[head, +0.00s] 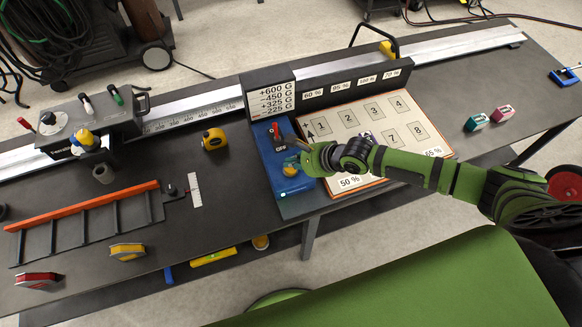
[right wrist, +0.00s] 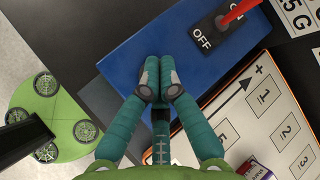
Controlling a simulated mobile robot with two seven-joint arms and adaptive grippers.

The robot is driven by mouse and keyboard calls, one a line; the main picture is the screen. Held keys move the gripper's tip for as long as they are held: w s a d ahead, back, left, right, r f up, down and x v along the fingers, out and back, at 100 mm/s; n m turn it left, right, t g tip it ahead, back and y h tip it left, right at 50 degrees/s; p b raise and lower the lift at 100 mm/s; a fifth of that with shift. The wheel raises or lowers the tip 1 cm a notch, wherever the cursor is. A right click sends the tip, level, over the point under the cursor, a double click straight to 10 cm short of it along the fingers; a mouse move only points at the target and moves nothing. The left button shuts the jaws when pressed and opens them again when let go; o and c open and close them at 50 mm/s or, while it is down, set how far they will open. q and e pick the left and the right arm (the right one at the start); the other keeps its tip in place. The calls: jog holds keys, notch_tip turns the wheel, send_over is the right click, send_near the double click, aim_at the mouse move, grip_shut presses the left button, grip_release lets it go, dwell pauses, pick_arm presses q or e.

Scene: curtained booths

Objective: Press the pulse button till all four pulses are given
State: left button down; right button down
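The blue control box (head: 297,208) sits on the dark bench, left of the numbered board. Its red toggle lever (head: 275,127) stands on a black ON/OFF plate; the lever also shows in the right wrist view (right wrist: 238,12). My right gripper (head: 291,165) is over the box; in the right wrist view its two fingertips (right wrist: 160,78) are together over the blue top, with nothing visible between them. I cannot tell whether they touch it. My left gripper is not in view.
The white numbered board (head: 335,151) lies right of the box under my right forearm. A sign (head: 272,98) lists gauss values behind it. A yellow tape measure (head: 214,139) and an orange-edged rack (head: 82,206) stand left. Teal (head: 477,121) and pink (head: 502,112) blocks lie right.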

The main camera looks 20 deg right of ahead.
aim_at(293, 170)
jog(key=shift+f, duration=0.6)
dwell(0.7)
jog(key=shift+r+p, duration=1)
notch_tip(293, 170, up, 4)
jog(key=p, duration=0.5)
jog(key=shift+r, duration=1)
dwell(2.1)
